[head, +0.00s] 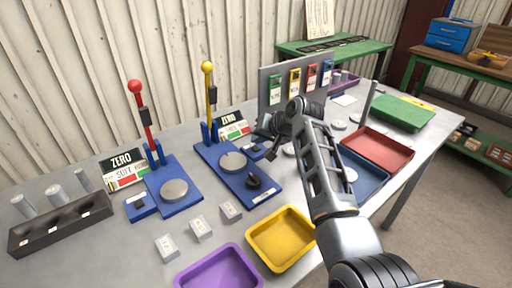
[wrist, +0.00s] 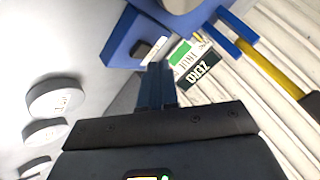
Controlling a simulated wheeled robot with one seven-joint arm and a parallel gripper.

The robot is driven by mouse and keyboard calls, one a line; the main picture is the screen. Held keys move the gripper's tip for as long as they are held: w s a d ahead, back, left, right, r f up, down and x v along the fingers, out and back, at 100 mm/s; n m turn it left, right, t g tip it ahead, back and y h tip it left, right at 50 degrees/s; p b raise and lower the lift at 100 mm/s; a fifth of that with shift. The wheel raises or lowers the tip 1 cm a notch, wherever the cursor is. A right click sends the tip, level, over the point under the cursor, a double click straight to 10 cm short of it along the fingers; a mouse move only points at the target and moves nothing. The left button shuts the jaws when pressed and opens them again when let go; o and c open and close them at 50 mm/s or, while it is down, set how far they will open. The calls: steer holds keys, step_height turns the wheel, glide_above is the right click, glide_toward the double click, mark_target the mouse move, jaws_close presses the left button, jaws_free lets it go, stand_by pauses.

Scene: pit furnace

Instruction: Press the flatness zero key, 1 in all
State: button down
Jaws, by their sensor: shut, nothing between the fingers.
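The yellow-post station (head: 222,165) has a blue base, a round metal disc and a dark knob. Behind it is a ZERO sign with a coloured scale (head: 234,130); the smaller lettering is too small to read. A small blue key box (head: 251,152) sits beside the base, and it also shows in the wrist view (wrist: 127,38) with a small key (wrist: 153,48) on top. My gripper (head: 271,155) is shut and empty, just right of that box. In the wrist view the fingertips (wrist: 158,66) appear close to the key; whether they touch it I cannot tell.
A red-post station (head: 174,190) with its own ZERO sign (head: 123,168) and key box (head: 140,206) stands left. Yellow (head: 282,265), purple (head: 215,283) and red (head: 385,133) trays, small blocks (head: 200,229) and an upright panel (head: 268,85) surround the area.

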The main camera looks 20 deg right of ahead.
mark_target(259, 149)
steer(key=shift+r, duration=0.15)
step_height(259, 149, up, 5)
steer(key=p, duration=0.4)
stand_by(0.7)
